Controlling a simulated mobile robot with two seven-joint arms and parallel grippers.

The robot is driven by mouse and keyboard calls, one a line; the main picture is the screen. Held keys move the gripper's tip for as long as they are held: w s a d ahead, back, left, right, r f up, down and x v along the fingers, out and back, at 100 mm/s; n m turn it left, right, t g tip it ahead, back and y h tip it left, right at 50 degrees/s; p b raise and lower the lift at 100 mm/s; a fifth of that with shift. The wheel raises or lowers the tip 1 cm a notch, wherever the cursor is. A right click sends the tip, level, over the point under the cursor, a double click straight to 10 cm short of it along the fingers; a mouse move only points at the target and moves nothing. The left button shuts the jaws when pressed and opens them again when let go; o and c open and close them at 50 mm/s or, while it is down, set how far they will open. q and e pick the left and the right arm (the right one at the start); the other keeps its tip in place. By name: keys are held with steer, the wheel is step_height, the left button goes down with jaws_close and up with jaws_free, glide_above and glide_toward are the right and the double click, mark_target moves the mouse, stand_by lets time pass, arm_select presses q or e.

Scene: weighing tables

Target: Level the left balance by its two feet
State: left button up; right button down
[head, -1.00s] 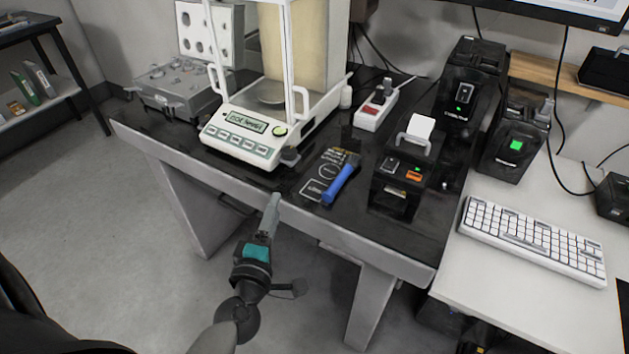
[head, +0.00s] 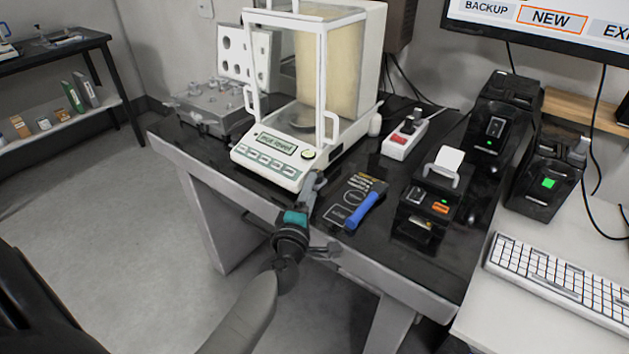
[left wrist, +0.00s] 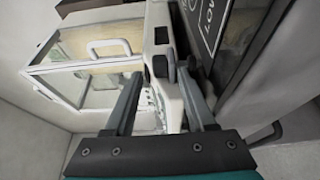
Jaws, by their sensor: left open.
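The left balance (head: 272,155) is white, with a glass draft shield, and stands on the dark-topped table (head: 400,262). Its display (head: 275,142) appears to read "not level". My left gripper (head: 314,182) is at the balance's front right corner, over the table's front edge, and hides the foot there. In the left wrist view the two fingers (left wrist: 160,100) are apart, with the balance's white edge (left wrist: 170,95) behind the gap. Dark parts show near the fingertips, but I cannot tell which is a foot. The other foot is not clearly visible. My right gripper is not in view.
A blue-handled tool (head: 364,208) lies on a dark printed mat (head: 345,200) right of the gripper. A black printer-like box (head: 425,215) and a power strip (head: 405,138) stand farther right. A grey case (head: 210,105) is left of the balance.

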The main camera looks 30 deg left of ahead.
arm_select(q)
steer(key=shift+x, duration=2)
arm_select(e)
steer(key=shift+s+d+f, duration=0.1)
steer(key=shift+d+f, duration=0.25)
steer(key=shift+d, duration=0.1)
arm_select(q)
steer(key=shift+c, duration=1.1)
steer(key=c, duration=0.6)
jaws_close()
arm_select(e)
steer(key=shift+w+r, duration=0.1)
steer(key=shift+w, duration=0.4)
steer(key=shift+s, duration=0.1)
